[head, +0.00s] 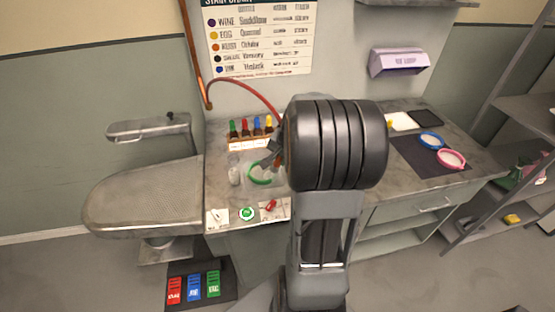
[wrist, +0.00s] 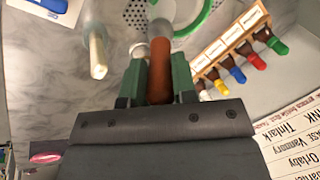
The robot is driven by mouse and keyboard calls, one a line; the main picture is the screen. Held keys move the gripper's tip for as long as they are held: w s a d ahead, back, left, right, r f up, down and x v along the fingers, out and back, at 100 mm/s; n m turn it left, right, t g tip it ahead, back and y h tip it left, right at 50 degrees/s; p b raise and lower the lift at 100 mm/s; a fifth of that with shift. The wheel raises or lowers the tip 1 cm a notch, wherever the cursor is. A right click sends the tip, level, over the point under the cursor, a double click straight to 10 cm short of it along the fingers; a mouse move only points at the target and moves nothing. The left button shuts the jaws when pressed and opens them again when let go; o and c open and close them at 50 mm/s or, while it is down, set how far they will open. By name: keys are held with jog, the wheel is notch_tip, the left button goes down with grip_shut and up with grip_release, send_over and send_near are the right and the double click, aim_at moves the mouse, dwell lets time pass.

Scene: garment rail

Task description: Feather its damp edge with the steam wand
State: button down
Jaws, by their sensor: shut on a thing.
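My gripper (wrist: 158,85) has its green fingers shut on the orange-brown grip of the steam wand (wrist: 160,68). The wand's grey end points toward the top of the wrist view, by a perforated plate (wrist: 134,14) and a green hoop (wrist: 207,18). In the head view the green hoop (head: 259,179) lies on the counter, partly hidden by my arm. A red hose (head: 248,84) runs from a copper pipe to behind my arm. I cannot make out a damp edge, steam, or whether the wand touches the hoop's cloth.
A rack of capped bottles (head: 250,136) stands behind the hoop. A clear bottle (head: 234,170) stands left of it, close to the wand in the wrist view (wrist: 96,52). Blue (head: 432,141) and pink (head: 451,160) hoops lie on the right. A padded board (head: 145,200) extends left.

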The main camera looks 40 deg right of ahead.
jog(key=shift+w+d, duration=0.1)
jog(key=shift+d, duration=0.3)
jog(key=shift+w+d, duration=0.1)
jog(key=shift+w, duration=0.05)
jog(key=shift+w+d, duration=0.75)
jog(key=shift+w, duration=0.05)
notch_tip(320, 180, up, 7)
jog(key=p, duration=0.5)
dwell(0.5)
